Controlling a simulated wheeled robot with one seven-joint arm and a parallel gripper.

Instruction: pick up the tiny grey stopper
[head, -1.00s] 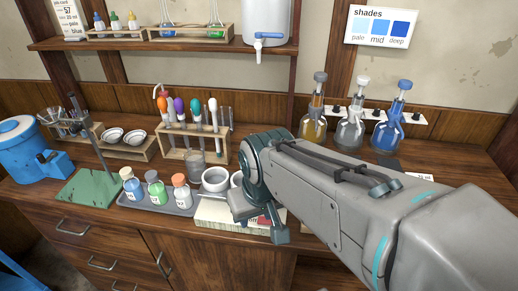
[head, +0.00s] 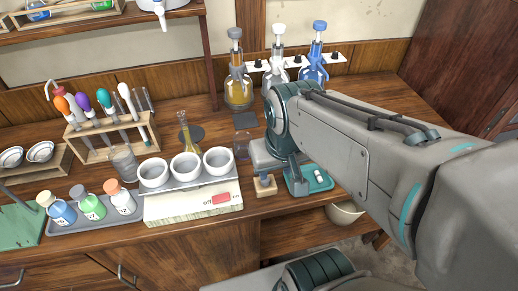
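In the head view, a small pale grey-white piece (head: 318,176) lies in a shallow teal tray (head: 325,187) on the right part of the bench; it may be the tiny grey stopper, but it is too small to be sure. A small wooden block (head: 265,187) stands left of the tray, with a small pale thing on top. My gripper (head: 294,183) points down beside the tray's left side, right of the block. My arm partly hides this area. I cannot see whether the fingers are apart, or whether they touch anything.
A white box with an off/on switch (head: 221,198) stands left of the block, near three white bowls (head: 186,167). Tall stoppered flasks, one amber (head: 238,90), stand behind my arm. Reagent bottles (head: 90,205) and a dropper rack (head: 85,133) are at left. The bench's front edge is close.

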